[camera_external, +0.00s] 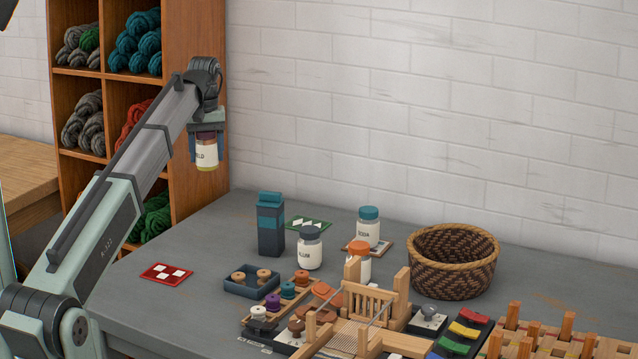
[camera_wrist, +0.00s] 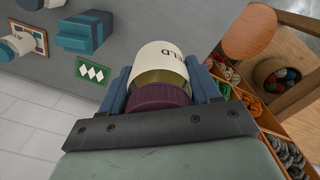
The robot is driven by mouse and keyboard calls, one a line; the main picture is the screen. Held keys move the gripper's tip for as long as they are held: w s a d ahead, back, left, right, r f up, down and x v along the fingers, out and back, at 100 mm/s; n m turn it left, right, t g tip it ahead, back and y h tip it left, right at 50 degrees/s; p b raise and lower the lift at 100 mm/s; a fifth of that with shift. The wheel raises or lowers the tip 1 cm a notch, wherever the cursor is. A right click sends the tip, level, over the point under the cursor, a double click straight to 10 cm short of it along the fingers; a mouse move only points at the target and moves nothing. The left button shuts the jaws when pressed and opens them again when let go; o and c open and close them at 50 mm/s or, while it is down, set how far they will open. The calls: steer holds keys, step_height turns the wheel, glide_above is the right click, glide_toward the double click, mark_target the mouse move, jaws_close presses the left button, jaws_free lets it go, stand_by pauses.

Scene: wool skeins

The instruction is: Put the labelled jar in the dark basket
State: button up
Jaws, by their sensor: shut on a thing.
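My gripper (camera_external: 207,140) is shut on a labelled jar (camera_external: 207,156) and holds it high above the table's back left, in front of the wool shelf. The jar has a purple lid and a white label ending in "LD". In the wrist view the jar (camera_wrist: 162,66) sits between the two blue fingers, lid toward my wrist. The dark basket (camera_external: 452,262), woven brown with a lighter rim, stands on the right side of the table, well away from my gripper. Its inside bottom is hidden.
A teal carton (camera_external: 270,224), an ALUM jar (camera_external: 310,247), a SODA jar (camera_external: 368,228) and an orange-lidded jar (camera_external: 358,262) stand mid-table. A small wooden loom (camera_external: 375,305) and a pegged board (camera_external: 560,340) fill the front right. A shelf (camera_external: 190,60) of wool stands behind.

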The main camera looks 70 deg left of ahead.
steer(key=w+d+m, duration=0.1)
steer(key=w+d, duration=0.2)
steer(key=w, duration=0.6)
steer(key=w+d+m, duration=0.1)
steer(key=w+d, duration=0.1)
steer(key=w, duration=0.6)
steer(key=w+d+m, duration=0.3)
steer(key=w+d, duration=1.1)
steer(key=w, duration=0.3)
steer(key=w+d+m, duration=0.2)
steer(key=w+d, duration=1.3)
steer(key=w, duration=0.3)
steer(key=f, duration=2.1)
steer(key=shift+s+a, duration=0.2)
steer(key=shift+s, duration=0.1)
steer(key=shift+f, duration=0.2)
steer(key=o, duration=1.2)
steer(key=shift+r, duration=0.1)
step_height(320, 180, up, 12)
